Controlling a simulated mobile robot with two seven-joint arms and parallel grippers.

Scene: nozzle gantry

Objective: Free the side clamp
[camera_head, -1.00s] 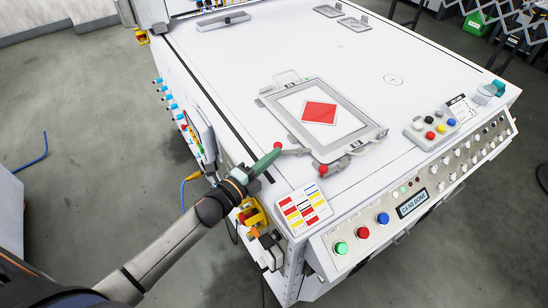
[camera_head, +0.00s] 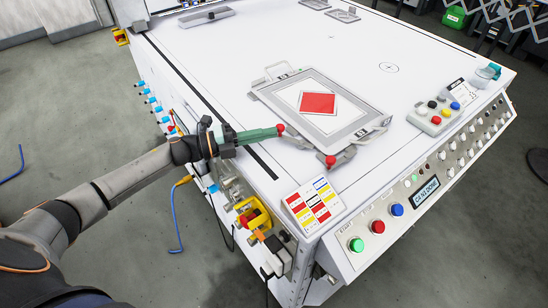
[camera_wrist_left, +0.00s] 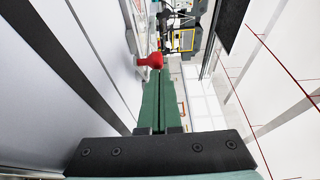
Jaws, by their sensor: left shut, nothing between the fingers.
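The side clamp (camera_head: 296,141) is a grey lever with a red knob (camera_head: 281,128), at the left front corner of the framed plate (camera_head: 262,97). My left gripper (camera_head: 276,132) has long green fingers, shut with nothing between them. Their tips are at the red knob in the head view and partly cover the clamp there; whether they touch it I cannot tell. In the left wrist view the knob (camera_wrist_left: 150,61) shows just beyond and left of the fingertips (camera_wrist_left: 160,84). My right gripper is not in view.
A second clamp with a red knob (camera_head: 330,161) is at the plate's front edge. A colour-striped card (camera_head: 313,206) lies at the table's front left corner. A button panel (camera_head: 425,192) runs along the front. The white table top (camera_head: 350,55) behind the plate is mostly clear.

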